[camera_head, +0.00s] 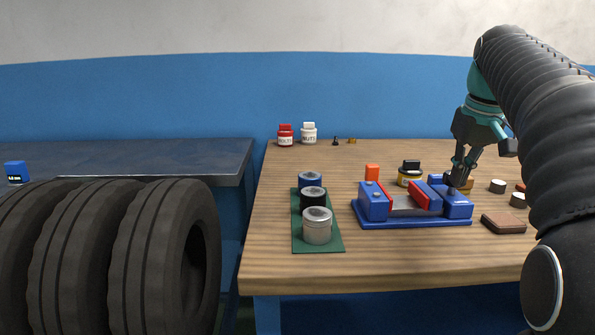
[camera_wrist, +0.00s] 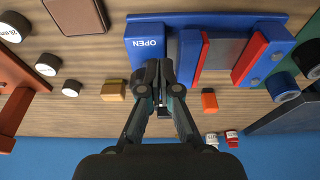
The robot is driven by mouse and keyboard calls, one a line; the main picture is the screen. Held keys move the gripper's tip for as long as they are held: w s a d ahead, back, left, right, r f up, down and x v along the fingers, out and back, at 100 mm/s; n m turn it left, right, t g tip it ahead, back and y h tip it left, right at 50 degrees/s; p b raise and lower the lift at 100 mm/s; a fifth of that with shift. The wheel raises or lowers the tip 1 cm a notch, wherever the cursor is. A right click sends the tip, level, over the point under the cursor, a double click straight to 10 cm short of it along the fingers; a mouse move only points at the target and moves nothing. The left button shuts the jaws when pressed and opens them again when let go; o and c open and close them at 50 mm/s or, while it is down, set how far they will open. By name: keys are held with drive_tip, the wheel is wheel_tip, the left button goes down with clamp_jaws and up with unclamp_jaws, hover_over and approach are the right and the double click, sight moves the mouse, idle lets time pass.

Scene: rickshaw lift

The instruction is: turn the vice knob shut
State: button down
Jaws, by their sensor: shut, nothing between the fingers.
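The blue vice (camera_head: 414,215) with red-faced jaws sits on the wooden bench, and there is a clear gap between its jaws. It also shows in the wrist view (camera_wrist: 207,20), with the word OPEN on its end block. My gripper (camera_head: 455,185) is over the right end of the vice, pointing down, with its fingers together and nothing seen between them. In the wrist view my gripper (camera_wrist: 160,82) covers the area beside the OPEN label. The knob cannot be made out; the fingers probably hide it. Whether they touch the vice I cannot tell.
Several cans stand on a green mat (camera_head: 327,247) left of the vice. Tyres (camera_head: 150,255) stand at the left.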

drive_tip(key=shift+w+v, duration=0.2)
drive_tip(key=shift+v, duration=0.7)
drive_tip(key=shift+w+v, duration=0.25)
drive_tip(key=shift+v, duration=0.7)
drive_tip(key=shift+w+v, duration=0.2)
drive_tip(key=shift+v, duration=0.7)
drive_tip(key=shift+r, duration=0.2)
